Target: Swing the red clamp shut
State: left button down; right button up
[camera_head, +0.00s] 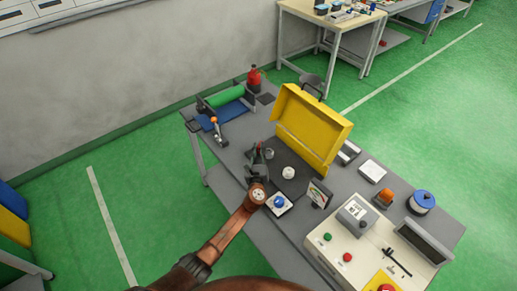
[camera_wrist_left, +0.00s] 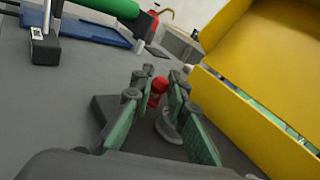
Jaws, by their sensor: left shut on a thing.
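My left gripper (camera_head: 260,152) is over the left end of the dark plate on the workbench. In the left wrist view its two green-padded fingers (camera_wrist_left: 158,92) are on either side of the red clamp (camera_wrist_left: 157,88), whose red end shows between the fingertips. The gripper is shut on it. A grey metal part (camera_wrist_left: 167,127) shows below the red end, between the fingers. In the head view the gripper hides the red part, so I cannot tell the clamp's angle there. My right gripper is not in view.
A yellow open box (camera_head: 312,128) stands close behind and right of the gripper. A green roller (camera_head: 225,96) and an orange-topped tool (camera_head: 216,128) are to the left. A blue button (camera_head: 279,202) and a control box (camera_head: 345,250) are nearer the front right.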

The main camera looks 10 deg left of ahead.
pick_arm(q)
jog(key=c, duration=1.9)
grip_release()
jog(key=s, duration=0.4)
jog(key=s+d, duration=0.1)
jog(key=s, duration=0.3)
jog(key=s+d, duration=0.1)
jog(key=s, duration=0.2)
jog(key=shift+s+d, duration=0.2)
jog(key=shift+s, duration=0.2)
